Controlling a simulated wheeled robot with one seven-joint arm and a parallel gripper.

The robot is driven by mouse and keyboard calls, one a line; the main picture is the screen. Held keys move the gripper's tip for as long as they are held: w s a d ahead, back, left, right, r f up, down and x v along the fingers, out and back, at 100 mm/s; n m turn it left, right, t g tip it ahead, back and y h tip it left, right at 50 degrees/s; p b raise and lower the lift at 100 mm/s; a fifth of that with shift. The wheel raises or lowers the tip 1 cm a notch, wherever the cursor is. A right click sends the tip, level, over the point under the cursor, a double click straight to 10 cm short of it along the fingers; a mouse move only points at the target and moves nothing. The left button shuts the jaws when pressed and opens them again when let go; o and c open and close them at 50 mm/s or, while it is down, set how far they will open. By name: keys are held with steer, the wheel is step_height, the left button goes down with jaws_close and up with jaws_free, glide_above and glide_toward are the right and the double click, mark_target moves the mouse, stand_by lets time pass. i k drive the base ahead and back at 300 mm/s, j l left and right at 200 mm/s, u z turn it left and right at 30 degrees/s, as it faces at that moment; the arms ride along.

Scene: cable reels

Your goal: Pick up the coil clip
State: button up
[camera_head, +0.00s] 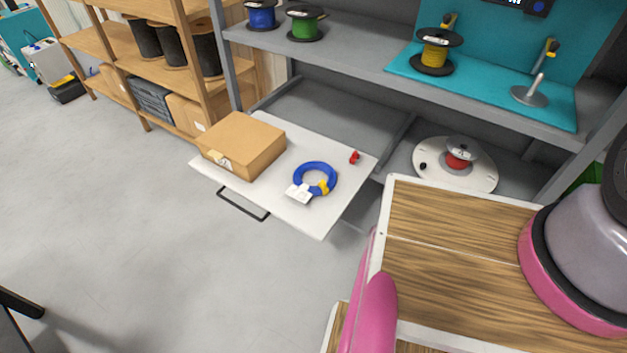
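A small red clip-like piece (354,157) lies on a white pull-out tray (265,196), near its back right edge. A blue cable coil (315,167) lies flat in front of it and to its left, apart from it. A yellow band or clip (322,187) sits on the coil's front right side, and a white tag (299,192) lies at its front left. I cannot tell for sure whether the red or the yellow piece is the coil clip. My gripper is not in view.
A cardboard box (242,145) stands on the tray's left part; a black handle (243,204) juts out in front. A grey shelf (365,62) with reels overhangs behind. A red reel (459,152) sits on a white disc at right. The floor at left is clear.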

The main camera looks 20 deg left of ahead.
mark_target(355, 155)
steer(key=j+u, duration=0.3)
steer(key=j, duration=0.35)
steer(key=i+j+u, duration=0.1)
steer(key=j+u, duration=0.2)
steer(key=j, duration=0.35)
